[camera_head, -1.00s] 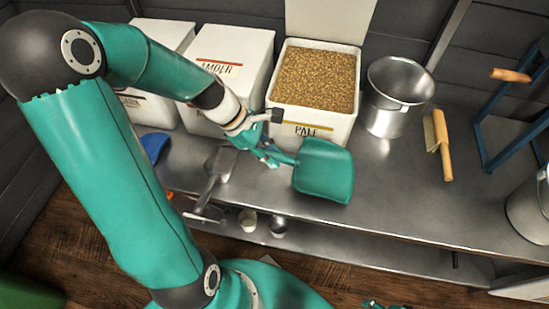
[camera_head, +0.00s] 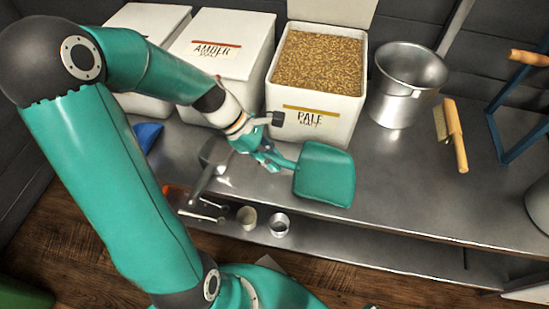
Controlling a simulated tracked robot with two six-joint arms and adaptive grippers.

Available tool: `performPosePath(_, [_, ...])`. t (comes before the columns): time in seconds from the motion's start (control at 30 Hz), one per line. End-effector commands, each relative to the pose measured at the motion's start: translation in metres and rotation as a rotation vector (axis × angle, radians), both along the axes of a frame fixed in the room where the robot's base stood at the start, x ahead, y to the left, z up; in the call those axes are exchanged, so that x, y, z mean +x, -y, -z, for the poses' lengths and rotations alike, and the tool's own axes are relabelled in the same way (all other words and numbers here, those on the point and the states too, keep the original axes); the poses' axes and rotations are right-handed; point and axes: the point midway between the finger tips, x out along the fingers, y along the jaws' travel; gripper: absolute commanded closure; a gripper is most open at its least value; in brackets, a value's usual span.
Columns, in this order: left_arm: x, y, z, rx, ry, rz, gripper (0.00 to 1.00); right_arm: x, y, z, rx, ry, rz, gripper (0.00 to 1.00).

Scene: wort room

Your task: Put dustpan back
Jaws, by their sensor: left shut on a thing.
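A teal dustpan (camera_head: 324,175) with a flat squarish pan is held over the front of the steel counter, before the bin labelled PALE. My left gripper (camera_head: 268,156) is shut on its handle, with the pan pointing right. The fingers are partly hidden by the wrist and the handle. I cannot tell whether the pan touches the counter. A brush with a wooden handle (camera_head: 456,136) lies on the counter to the right. My right gripper is not seen clearly.
The open PALE bin (camera_head: 316,122) full of grain, a closed AMBER bin (camera_head: 215,65) and a steel pot (camera_head: 403,88) stand along the back. A grey metal scoop (camera_head: 208,165) and a blue item (camera_head: 147,136) lie left. Small cups (camera_head: 279,224) sit on the lower shelf. The right counter is mostly clear.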

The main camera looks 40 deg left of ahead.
Motion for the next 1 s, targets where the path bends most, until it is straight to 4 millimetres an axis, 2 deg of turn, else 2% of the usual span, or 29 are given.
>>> performPosePath(0.27, [0.000,0.000,0.000,0.001,0.001,0.002,1.00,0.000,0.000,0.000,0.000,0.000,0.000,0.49])
performPosePath(0.3, [0.000,0.000,0.000,0.001,0.001,0.002,0.72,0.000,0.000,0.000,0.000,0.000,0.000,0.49])
performPosePath(0.43, [0.000,0.000,0.000,0.001,0.001,0.002,0.51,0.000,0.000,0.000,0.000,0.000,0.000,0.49])
performPosePath(0.77, [0.000,0.000,0.000,0.001,0.000,0.002,0.50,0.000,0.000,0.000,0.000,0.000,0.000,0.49])
performPosePath(1.0, [-0.005,-0.012,-0.019,0.004,0.005,-0.001,0.50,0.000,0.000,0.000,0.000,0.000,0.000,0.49])
